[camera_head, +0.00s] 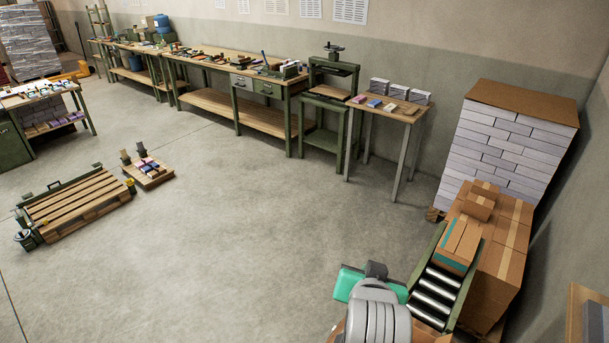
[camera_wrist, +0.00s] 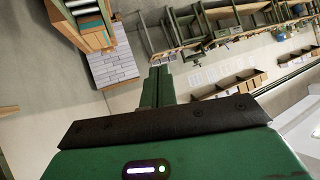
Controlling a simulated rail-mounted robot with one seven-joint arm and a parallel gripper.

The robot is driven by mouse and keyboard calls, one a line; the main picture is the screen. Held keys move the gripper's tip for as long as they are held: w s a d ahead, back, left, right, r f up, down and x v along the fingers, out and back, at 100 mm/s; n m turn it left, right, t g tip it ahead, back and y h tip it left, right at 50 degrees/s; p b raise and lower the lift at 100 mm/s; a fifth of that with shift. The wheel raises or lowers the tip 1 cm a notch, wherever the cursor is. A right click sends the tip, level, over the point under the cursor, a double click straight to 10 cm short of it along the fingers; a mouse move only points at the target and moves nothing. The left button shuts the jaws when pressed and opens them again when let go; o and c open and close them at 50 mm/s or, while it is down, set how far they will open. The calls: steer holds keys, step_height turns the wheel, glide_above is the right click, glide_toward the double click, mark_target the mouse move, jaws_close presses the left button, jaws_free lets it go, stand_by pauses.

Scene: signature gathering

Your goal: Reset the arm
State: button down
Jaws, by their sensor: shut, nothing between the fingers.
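My gripper (camera_wrist: 157,86) shows in the wrist view with its two green fingers together and nothing between them. Its dark bracket and green housing fill the lower part of that view. In the head view, part of my grey and green arm (camera_head: 376,312) rises at the bottom, right of centre. The fingertips cannot be made out there. The fingers touch nothing that I can see.
A roller conveyor (camera_head: 435,290) and stacked cartons (camera_head: 503,250) stand close right of my arm. Behind them is a tall stack of pale bundles (camera_head: 505,150). A small table (camera_head: 408,110) and a long workbench (camera_head: 215,65) line the wall. The middle floor is clear.

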steer(key=s+a+r+n+t+p, duration=0.1)
steer(key=a+r+t, duration=0.1)
steer(key=r, duration=0.6)
steer(key=s+a+r+t+p, duration=0.1)
steer(key=a+r+t, duration=0.2)
steer(key=r, duration=0.5)
steer(key=s+a+r+n+t+y+p, duration=0.1)
steer(key=s+a+r+t, duration=0.2)
steer(key=s+r, duration=0.5)
steer(key=s+a+r+n+t+y+p, duration=0.1)
steer(key=s+a+r+t, duration=0.3)
steer(key=s+r, duration=0.5)
step_height(320, 180, up, 8)
steer(key=shift+s+a+f+n+t+y, duration=0.25)
steer(key=shift+n+t, duration=0.35)
steer(key=shift+t, duration=0.4)
steer(key=shift+w+d, duration=0.1)
steer(key=shift+w, duration=0.05)
